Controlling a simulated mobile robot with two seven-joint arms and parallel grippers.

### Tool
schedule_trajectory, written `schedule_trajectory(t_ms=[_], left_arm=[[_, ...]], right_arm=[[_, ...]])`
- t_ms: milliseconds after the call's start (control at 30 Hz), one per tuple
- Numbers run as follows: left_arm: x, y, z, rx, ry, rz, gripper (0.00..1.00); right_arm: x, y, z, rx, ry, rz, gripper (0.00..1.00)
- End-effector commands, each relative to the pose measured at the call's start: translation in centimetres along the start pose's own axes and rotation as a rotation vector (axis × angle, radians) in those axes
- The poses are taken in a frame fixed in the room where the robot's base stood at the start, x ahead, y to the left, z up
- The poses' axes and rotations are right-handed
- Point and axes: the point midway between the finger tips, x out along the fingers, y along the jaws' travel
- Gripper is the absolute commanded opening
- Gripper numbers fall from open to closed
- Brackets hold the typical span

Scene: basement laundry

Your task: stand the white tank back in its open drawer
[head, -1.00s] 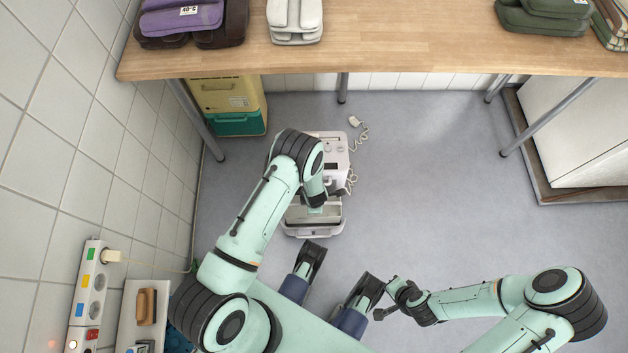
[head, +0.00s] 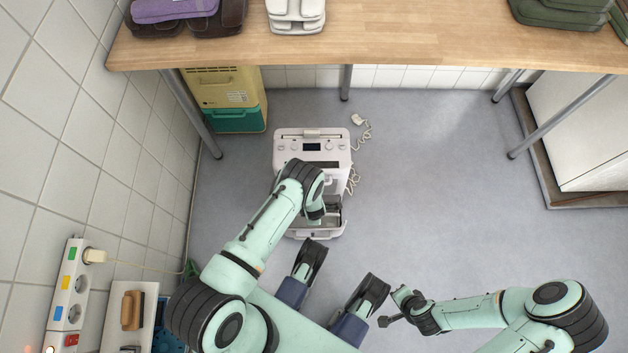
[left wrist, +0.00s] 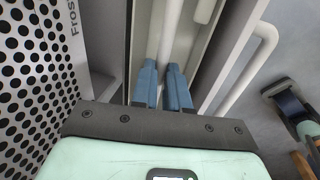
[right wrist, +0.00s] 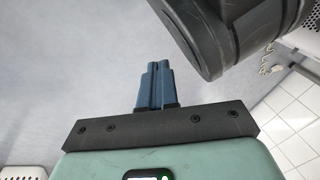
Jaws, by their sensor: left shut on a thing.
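The white machine (head: 312,147) stands on the floor beyond my base, its display and knobs on top. Its open drawer (head: 330,234) juts from the side facing me, mostly covered by my left arm. My left gripper (left wrist: 163,66) is shut on a white bar (left wrist: 170,26), which looks like the handle of the white tank, beside the machine's perforated panel (left wrist: 35,75). The arm hides most of the tank in the head view; I cannot tell whether it is seated or tilted. My right gripper (right wrist: 158,68) is shut and empty, low at the right.
A white curved tube (left wrist: 262,62) is close right of my left gripper. A cable with a small white end piece (head: 357,119) lies right of the machine. A wooden table (head: 400,40) on metal legs spans the back; yellow and green boxes (head: 228,90) stand under it. Floor at right is clear.

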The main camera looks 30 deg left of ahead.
Motion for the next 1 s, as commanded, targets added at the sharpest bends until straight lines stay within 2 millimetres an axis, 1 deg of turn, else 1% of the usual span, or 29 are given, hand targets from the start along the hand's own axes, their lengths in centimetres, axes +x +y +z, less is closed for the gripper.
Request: schedule_trajectory(t_ms=[300,333,367,400,667,800,867,1000], left_arm=[[0.1,0.0,0.0,0.0,0.0,0.001,0.0],[0.2,0.0,0.0,0.0,0.0,0.0,0.17],[0.1,0.0,0.0,0.0,0.0,0.0,0.27],[0.1,0.0,0.0,0.0,0.0,0.0,0.4],[0.1,0.0,0.0,0.0,0.0,0.0,0.4],[-0.3,0.0,0.0,0.0,-0.001,0.0,0.4],[-1.0,0.1,0.0,-0.001,-0.001,0.001,0.4],[-3.6,0.1,0.1,-0.002,-0.002,0.0,0.4]], right_arm=[[0.2,0.3,0.3,0.003,-0.01,0.005,0.0],[0.3,0.3,0.4,0.003,-0.012,0.006,0.0],[0.2,0.3,0.3,0.003,-0.011,0.005,0.0],[0.2,0.3,0.3,0.003,-0.011,0.005,0.0],[0.2,0.3,0.3,0.003,-0.01,0.005,0.0],[-0.2,-0.1,-0.1,-0.001,0.003,-0.001,0.0],[-0.7,-0.5,-0.6,-0.005,0.019,-0.008,0.0],[-2.4,-2.1,-2.4,-0.021,0.081,-0.037,0.0]])
